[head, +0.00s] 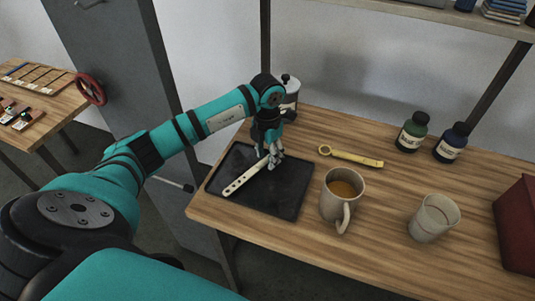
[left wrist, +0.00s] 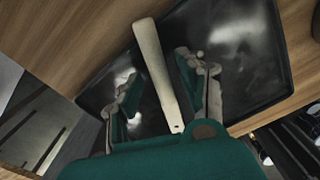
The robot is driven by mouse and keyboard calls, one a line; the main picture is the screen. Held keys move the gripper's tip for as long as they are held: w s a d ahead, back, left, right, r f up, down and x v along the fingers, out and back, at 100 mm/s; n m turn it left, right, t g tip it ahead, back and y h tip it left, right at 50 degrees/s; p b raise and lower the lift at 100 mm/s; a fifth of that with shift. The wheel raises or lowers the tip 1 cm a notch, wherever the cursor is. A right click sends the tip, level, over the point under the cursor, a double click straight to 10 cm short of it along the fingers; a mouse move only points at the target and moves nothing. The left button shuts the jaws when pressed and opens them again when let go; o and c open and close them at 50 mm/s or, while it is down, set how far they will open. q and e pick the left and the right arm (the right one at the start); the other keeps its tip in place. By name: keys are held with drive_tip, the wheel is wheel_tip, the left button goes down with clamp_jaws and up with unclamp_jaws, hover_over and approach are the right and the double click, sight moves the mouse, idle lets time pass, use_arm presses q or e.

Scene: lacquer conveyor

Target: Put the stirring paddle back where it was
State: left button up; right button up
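The stirring paddle (head: 240,182) is a pale, flat strip with holes at one end. It lies slantwise over the black tray (head: 290,205) at the left of the table, and it looks to rest on it. My left gripper (head: 273,160) points down at the paddle's far end. In the left wrist view the paddle (left wrist: 156,70) runs between the two fingers (left wrist: 160,95), with a gap on each side, so the gripper is open around it. My right gripper is not in view.
A mug of orange-brown liquid (head: 330,203) stands right of the tray, with a yellow tool (head: 355,157) behind it. A lidded canister (head: 291,88) stands behind my gripper.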

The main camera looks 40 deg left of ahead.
use_arm(q)
drive_tip(key=shift+r+p, duration=0.4)
wheel_tip(320, 180, up, 12)
drive_tip(key=b, duration=0.2)
drive_tip(key=shift+r+b, duration=0.2)
drive_tip(key=shift+b, duration=0.2)
